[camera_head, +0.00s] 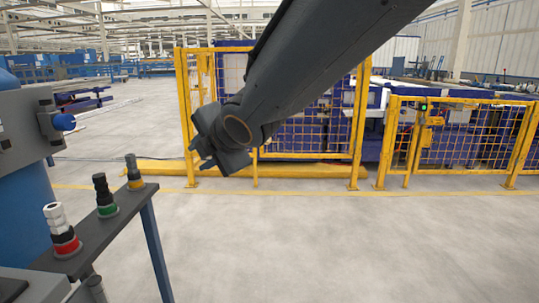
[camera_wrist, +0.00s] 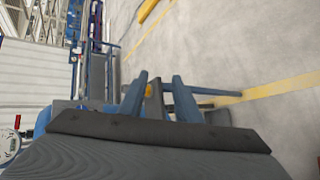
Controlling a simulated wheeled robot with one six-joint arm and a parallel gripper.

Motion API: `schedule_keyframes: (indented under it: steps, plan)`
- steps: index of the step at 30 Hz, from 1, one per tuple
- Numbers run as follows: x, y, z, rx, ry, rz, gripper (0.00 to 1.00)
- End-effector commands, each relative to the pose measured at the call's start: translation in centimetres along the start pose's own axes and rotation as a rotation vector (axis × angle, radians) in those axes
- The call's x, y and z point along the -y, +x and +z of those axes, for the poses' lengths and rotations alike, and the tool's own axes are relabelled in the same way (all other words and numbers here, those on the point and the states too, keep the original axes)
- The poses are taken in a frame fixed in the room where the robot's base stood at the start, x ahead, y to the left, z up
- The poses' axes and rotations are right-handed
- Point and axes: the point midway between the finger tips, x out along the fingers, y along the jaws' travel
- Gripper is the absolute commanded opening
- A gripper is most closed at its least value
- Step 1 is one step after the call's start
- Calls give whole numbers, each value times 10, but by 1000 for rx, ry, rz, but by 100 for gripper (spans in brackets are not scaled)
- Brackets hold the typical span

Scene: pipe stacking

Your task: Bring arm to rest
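My arm reaches in from the top right of the head view, and my gripper (camera_head: 201,154) hangs in the air left of the picture's middle. In the wrist view my gripper (camera_wrist: 160,84) shows two blue-grey fingers standing apart, with no held pipe visible between them. Stacked pipe pieces stand upright on a dark narrow shelf (camera_head: 127,207) at the lower left of the head view. They are a white, black and red stack (camera_head: 62,232), a black and green stack (camera_head: 104,196) and a black and yellow stack (camera_head: 133,173). My gripper is apart from all of them.
A yellow mesh fence (camera_head: 310,127) stands behind my gripper, with a lower yellow fence (camera_head: 465,137) at the right. A blue and grey machine (camera_head: 28,150) stands at the left edge. The grey floor (camera_head: 350,245) in front is clear.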

Motion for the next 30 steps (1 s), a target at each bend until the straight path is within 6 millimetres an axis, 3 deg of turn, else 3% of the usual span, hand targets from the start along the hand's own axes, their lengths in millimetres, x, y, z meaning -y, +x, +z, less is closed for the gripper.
schedule_keyframes:
  steps: [3, 7, 12, 15, 23, 30]
  plan:
    - [72, -29, 33, 118, 400, -191, 30]
    - [150, -72, 45, 274, 847, -381, 30]
    - [229, -131, 31, 491, 1342, -578, 30]
    - [259, -160, 16, 606, 1562, -665, 30]
    - [309, -226, -31, 900, 2006, -856, 30]
    - [292, -240, -13, 928, 2025, -830, 30]
